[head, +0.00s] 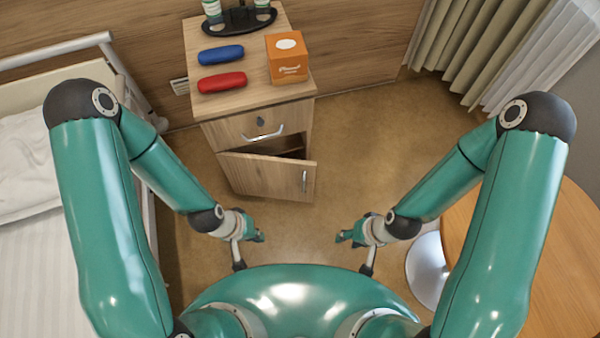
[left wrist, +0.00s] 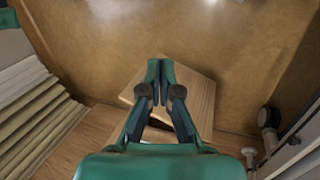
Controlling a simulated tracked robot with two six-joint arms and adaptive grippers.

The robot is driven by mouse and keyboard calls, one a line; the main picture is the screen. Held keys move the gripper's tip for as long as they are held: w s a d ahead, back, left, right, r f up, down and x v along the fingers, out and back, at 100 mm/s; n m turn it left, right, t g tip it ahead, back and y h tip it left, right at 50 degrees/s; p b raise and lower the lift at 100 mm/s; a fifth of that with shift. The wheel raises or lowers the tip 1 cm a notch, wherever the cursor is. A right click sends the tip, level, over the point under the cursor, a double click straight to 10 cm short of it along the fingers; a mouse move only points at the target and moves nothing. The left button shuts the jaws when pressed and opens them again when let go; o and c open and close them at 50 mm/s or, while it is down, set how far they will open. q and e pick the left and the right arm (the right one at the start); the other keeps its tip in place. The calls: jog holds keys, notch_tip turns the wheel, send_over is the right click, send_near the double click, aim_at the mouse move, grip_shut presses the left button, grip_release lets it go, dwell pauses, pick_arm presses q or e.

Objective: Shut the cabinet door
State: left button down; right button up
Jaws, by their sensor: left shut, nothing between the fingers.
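The cabinet door (head: 262,174) is the lower wooden front of the bedside cabinet (head: 213,129). It stands ajar, swung out at its right side, where its upright metal handle (head: 304,181) is. A dark gap shows above the door. My left gripper (head: 260,238) is shut and empty, in front of the door and apart from it. In the left wrist view its closed fingers (left wrist: 160,72) overlap a pale wooden panel (left wrist: 196,94), which I cannot identify for certain. My right gripper (head: 342,238) is further right, touching nothing; its finger opening is too small to judge.
A closed drawer (head: 250,128) is above the door. A blue case (head: 221,55), a red case (head: 221,82) and an orange box (head: 287,58) are on the cabinet top. A bed (head: 40,240) is left, a round table (head: 550,260) right. Floor between is clear.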

pick_arm(q)
jog(key=w+d+f+n+t+y+b, duration=0.1)
jog(key=w+d+f+n+t+b, duration=0.2)
jog(key=w+f+n+b, duration=0.7)
jog(key=n+t+y+b, duration=0.2)
jog(key=n+t+b, duration=0.6)
jog(key=n+b, duration=1.95)
send_near(304, 167)
jog(key=w+f+m+b, duration=0.1)
jog(key=w+m+b, duration=0.1)
jog(key=b, duration=0.1)
jog(key=w+f+m+b, duration=0.2)
jog(key=b, duration=0.1)
jog(key=shift+w+d+f+m+b, duration=0.1)
jog(key=shift+w+f+m+b, duration=0.2)
jog(key=shift+m+b, duration=0.1)
jog(key=shift+w, duration=0.45)
